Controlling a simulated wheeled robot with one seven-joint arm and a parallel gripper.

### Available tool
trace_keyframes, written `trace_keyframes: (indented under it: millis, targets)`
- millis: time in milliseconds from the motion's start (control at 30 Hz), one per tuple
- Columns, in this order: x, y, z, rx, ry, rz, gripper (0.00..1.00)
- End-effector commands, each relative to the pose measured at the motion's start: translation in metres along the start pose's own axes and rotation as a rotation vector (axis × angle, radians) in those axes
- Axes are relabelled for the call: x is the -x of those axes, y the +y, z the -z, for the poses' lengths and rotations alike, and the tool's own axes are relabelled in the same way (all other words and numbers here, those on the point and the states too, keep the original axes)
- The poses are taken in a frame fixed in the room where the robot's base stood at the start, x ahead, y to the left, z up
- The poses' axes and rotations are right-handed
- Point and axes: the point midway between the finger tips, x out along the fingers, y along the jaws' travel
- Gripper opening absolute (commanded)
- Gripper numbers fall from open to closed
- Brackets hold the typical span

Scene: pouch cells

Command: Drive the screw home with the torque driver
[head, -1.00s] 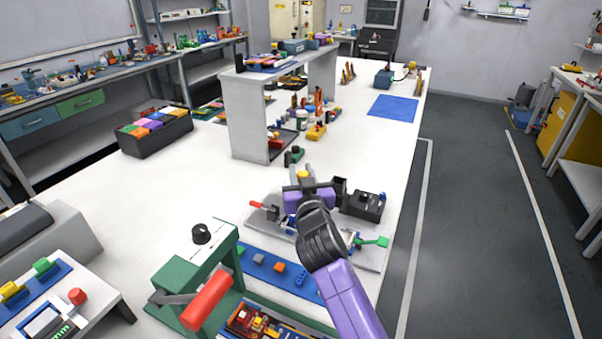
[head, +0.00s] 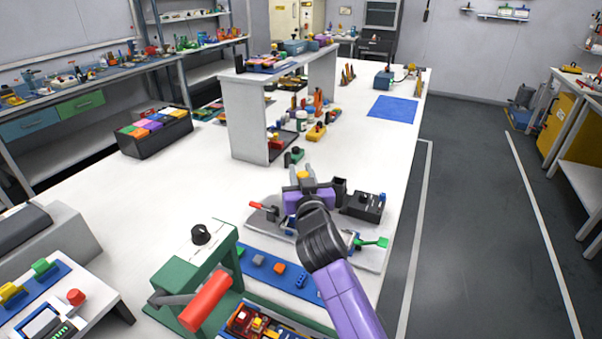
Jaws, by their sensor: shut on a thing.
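My gripper (head: 303,190) is above the grey fixture plate (head: 372,262) on the white bench. It is shut on an upright tool with a yellow top (head: 303,175), which looks like the torque driver. The tool's lower end is hidden behind my purple and black gripper and wrist. The plate carries a red-tipped lever (head: 256,205) at its left and a green lever (head: 375,242) at its right. The screw does not show, and I cannot tell whether the tool touches it.
A black box (head: 362,207) stands right of my gripper. A green press with a red handle (head: 207,301) stands front left. A blue strip with small blocks (head: 248,256) lies before the plate. A white shelf unit (head: 246,120) stands behind.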

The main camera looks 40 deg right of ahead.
Motion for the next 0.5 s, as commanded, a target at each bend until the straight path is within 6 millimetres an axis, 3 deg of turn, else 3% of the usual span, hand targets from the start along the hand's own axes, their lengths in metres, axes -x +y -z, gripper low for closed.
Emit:
trace_keyframes:
  millis: [500]
  targets:
    - [0.0, -0.0002, -0.0025, 0.0, 0.002, 0.001, 0.0]
